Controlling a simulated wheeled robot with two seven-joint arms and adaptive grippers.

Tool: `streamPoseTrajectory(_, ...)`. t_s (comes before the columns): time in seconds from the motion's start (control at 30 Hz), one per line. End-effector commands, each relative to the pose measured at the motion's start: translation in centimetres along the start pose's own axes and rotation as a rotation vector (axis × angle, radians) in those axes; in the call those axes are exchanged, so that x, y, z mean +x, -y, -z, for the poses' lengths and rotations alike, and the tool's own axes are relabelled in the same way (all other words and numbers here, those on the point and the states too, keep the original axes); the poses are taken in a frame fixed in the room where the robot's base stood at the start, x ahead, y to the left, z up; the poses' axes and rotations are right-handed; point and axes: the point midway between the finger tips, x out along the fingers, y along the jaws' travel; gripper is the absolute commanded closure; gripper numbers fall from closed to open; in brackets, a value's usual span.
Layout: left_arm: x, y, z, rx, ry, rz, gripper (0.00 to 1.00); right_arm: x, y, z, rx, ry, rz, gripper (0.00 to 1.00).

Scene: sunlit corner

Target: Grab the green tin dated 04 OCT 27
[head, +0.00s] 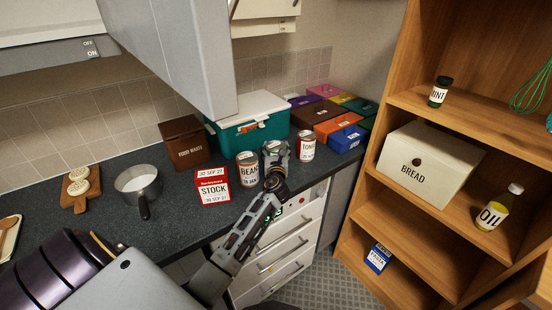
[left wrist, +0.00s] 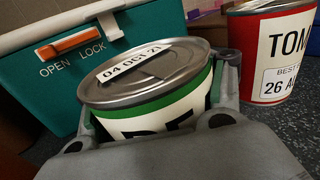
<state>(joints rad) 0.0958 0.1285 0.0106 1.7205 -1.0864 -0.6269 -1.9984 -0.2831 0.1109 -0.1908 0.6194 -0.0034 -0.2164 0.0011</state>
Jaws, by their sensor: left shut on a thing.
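The green tin (left wrist: 152,93) is in the left wrist view, with a green and white label and a silver lid. A date strip on the lid reads 04 OCT 27. My left gripper (left wrist: 150,120) has its fingers on both sides of the tin and is shut on it. In the head view the tin (head: 272,147) shows at the counter's front edge, partly covered by my left gripper (head: 276,160). The tin's base is hidden, so I cannot tell whether it touches the counter. My right gripper is not in view.
A beans tin (head: 247,170) stands close left of the green tin, and a red tomato tin (head: 306,146) close right. A teal box (head: 228,133) with a white lid stands behind. A red stock box (head: 212,187) is further left. Coloured boxes fill the back right.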

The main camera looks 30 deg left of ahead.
Motion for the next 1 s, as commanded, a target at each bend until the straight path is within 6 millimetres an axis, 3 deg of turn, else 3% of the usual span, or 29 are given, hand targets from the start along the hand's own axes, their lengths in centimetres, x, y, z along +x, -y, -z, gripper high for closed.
streamPoseTrajectory(0.1,0.0,0.0,0.0,0.000,0.000,0.000,0.77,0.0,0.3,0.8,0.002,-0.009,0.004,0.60)
streamPoseTrajectory(0.27,0.0,0.0,-0.2,-0.001,0.003,0.000,0.78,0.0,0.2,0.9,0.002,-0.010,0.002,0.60)
streamPoseTrajectory(0.63,0.0,0.0,-0.7,-0.001,0.003,0.000,0.78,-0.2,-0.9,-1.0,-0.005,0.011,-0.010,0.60)
streamPoseTrajectory(0.87,0.0,0.0,-2.9,-0.001,0.006,0.000,0.78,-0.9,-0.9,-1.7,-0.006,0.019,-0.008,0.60)
streamPoseTrajectory(1.0,0.0,0.0,-4.8,-0.001,0.006,0.000,0.78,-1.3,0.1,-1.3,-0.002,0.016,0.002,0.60)
